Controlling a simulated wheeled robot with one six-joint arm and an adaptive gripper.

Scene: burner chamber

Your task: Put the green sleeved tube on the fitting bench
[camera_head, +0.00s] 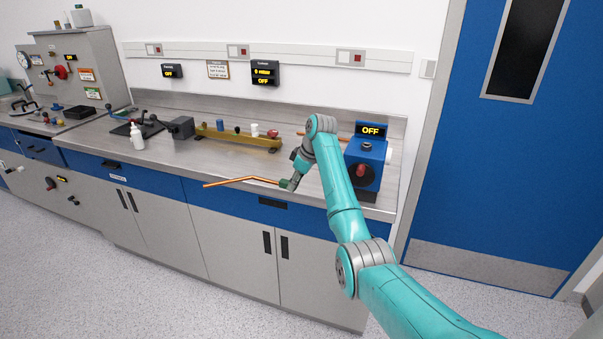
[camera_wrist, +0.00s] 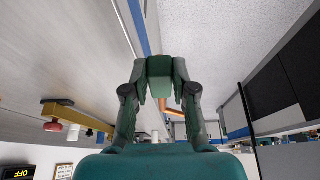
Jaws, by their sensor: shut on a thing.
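The green sleeved tube is a thin orange, bent tube (camera_head: 235,181) with a green sleeve at its right end. My gripper (camera_head: 289,184) is shut on the green sleeve and holds the tube over the front edge of the grey worktop. The tube points left, and its far end hangs out past the edge. In the wrist view my gripper (camera_wrist: 160,88) has its two fingers on either side of the green sleeve (camera_wrist: 160,66), with part of the orange tube (camera_wrist: 175,104) beyond. No label shows which part is the fitting bench; the worktop (camera_head: 225,168) runs along the wall.
A yellow rail (camera_head: 240,138) with small coloured pieces lies on the worktop behind the tube. A blue box (camera_head: 366,165) marked OFF stands right of my arm. A white bottle (camera_head: 137,136) and a dark vise-like device (camera_head: 181,127) stand left. The worktop's front strip is clear.

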